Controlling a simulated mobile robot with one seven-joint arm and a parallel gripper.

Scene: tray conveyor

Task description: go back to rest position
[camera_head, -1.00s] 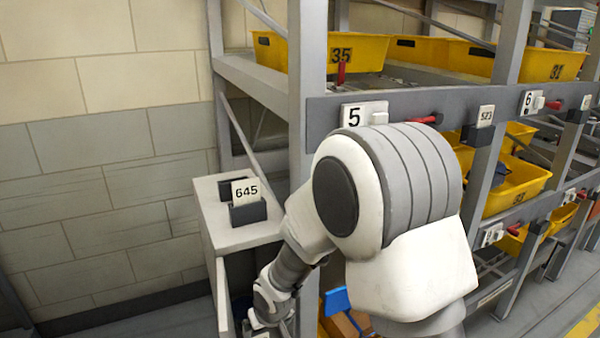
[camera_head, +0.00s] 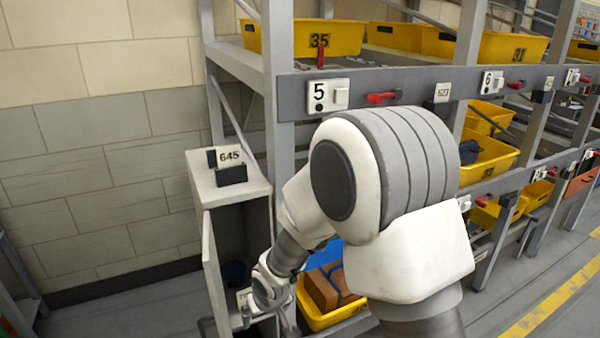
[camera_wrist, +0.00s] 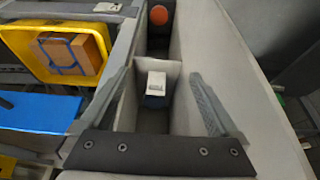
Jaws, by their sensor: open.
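My gripper (camera_wrist: 160,74) is open, with its two grey fingers spread and nothing between the tips. In the wrist view it points into or over a narrow grey cabinet compartment. A small box with a white labelled top (camera_wrist: 156,83) stands below and between the fingers, apart from them as far as I can tell. In the head view my white arm reaches down beside the grey cabinet (camera_head: 205,187) marked 645, and the wrist is near its open door (camera_head: 216,280).
A yellow tote (camera_head: 315,318) holds a brown box with blue straps (camera_head: 322,287), right of my wrist. A rack (camera_head: 395,85) with several yellow bins, labels and red handles stands behind my arm. A round orange-red object (camera_wrist: 159,15) lies farther along. Floor is clear at right.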

